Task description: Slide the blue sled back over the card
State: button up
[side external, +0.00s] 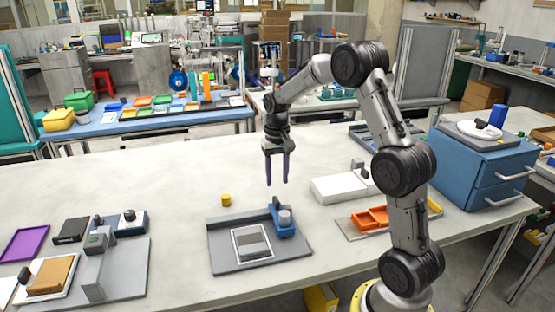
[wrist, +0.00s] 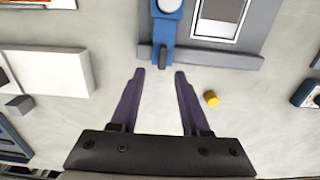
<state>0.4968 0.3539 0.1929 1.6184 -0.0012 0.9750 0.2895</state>
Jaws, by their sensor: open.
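The blue sled (side external: 290,225) sits at the right end of a dark grey board (side external: 225,262) and carries a pale round top. Its narrow arm reaches over the board's raised back rail. The card (side external: 252,243), a grey piece in a white frame, lies flat on the board to the left of the sled and is uncovered. In the wrist view the sled (wrist: 167,35) is just beyond the fingertips, and the card (wrist: 220,12) is to its right, cut off by the frame's top. My gripper (side external: 278,184) is open and empty, pointing down above the table behind the board; it also shows in the wrist view (wrist: 160,74).
A small yellow cylinder (side external: 226,200) stands behind the board's left part. A white box (side external: 338,188) and an orange tray (side external: 372,218) are to the right. A grey fixture (side external: 97,265) stands at the left. The table between fixture and board is clear.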

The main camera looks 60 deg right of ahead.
notch_tip(320, 180, up, 7)
jog(key=shift+f, duration=0.15)
jog(key=shift+a, duration=0.1)
jog(key=s+a+r+n+t, duration=0.2)
jog(key=s+a+r, duration=0.1)
jog(key=a+r, duration=0.35)
jog(key=s+a+r+n+t, duration=0.1)
jog(key=s+a+r, duration=0.35)
jog(key=a, duration=0.25)
jog(key=s+a+f+n+t, duration=0.1)
jog(key=s+a+f+n, duration=0.2)
jog(key=s, duration=0.4)
jog(key=s+a+f+n+t, duration=0.1)
jog(key=s+a+f+n, duration=0.2)
jog(key=s, duration=0.5)
jog(key=shift+a+t, duration=0.3)
jog(key=shift+a, duration=0.4)
